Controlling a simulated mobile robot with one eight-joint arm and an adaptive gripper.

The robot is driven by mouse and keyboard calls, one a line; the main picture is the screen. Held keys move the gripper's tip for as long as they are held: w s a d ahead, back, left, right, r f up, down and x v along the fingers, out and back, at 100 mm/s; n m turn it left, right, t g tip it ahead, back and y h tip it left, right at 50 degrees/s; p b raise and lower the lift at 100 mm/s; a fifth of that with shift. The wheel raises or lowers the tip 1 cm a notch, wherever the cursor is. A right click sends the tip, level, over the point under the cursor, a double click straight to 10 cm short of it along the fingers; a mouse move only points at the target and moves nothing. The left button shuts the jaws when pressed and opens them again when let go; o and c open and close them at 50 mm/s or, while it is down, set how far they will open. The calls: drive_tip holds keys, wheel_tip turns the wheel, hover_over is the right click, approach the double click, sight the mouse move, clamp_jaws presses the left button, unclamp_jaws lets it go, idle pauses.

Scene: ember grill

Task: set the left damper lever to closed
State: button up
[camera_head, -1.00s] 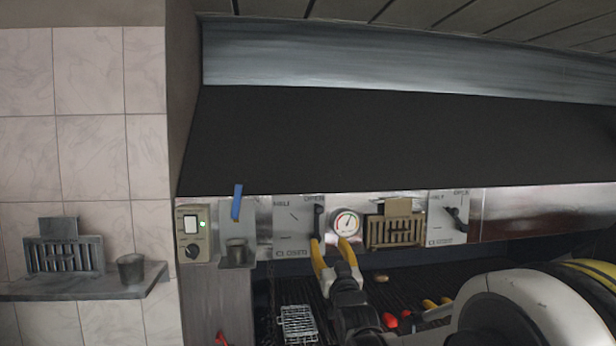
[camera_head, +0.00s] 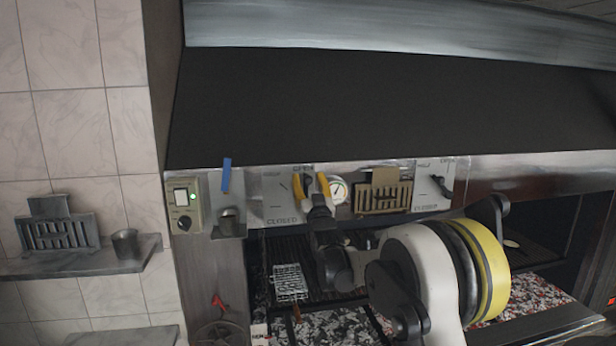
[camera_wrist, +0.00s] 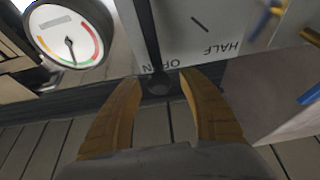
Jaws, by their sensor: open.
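The left damper plate (camera_head: 280,205) is on the grill's front panel, marked OPEN at the top and CLOSED at the bottom. In the wrist view the plate (camera_wrist: 208,50) shows upside down, with HALF and OPEN readable. The dark lever (camera_wrist: 151,40) lies along the plate's edge, its knob (camera_wrist: 158,87) by the OPEN mark. My gripper (camera_head: 311,180) is in front of the plate's upper right. In the wrist view my gripper's yellow fingers (camera_wrist: 160,78) are open, one on each side of the knob; contact cannot be told. The lever is mostly hidden in the head view.
A round gauge (camera_head: 338,191) is just right of the plate. A vent (camera_head: 383,193) and the right damper plate (camera_head: 433,186) are further right. A wire grate (camera_head: 290,283) lies below.

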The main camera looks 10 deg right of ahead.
clamp_jaws()
drive_tip(key=shift+a, duration=0.15)
drive_tip(key=shift+a+f+n+g+y+b, duration=1.05)
drive_tip(key=shift+a+f+n+b, duration=0.9)
drive_tip(key=shift+n, duration=1.8)
drive_tip(key=shift+a+f+n+g+y+b, duration=1.05)
drive_tip(key=shift+a+f+n+b, duration=0.9)
drive_tip(key=shift+n, duration=1.85)
drive_tip(key=shift+a+f+n+g+y+b, duration=0.8)
drive_tip(key=shift+a+f+n+y+b, duration=0.65)
drive_tip(key=shift+n+b, duration=1.6)
drive_tip(key=shift+d+f+n+p, duration=0.1)
drive_tip(key=shift+f+n+p, duration=0.05)
drive_tip(key=shift+n+p, duration=0.55)
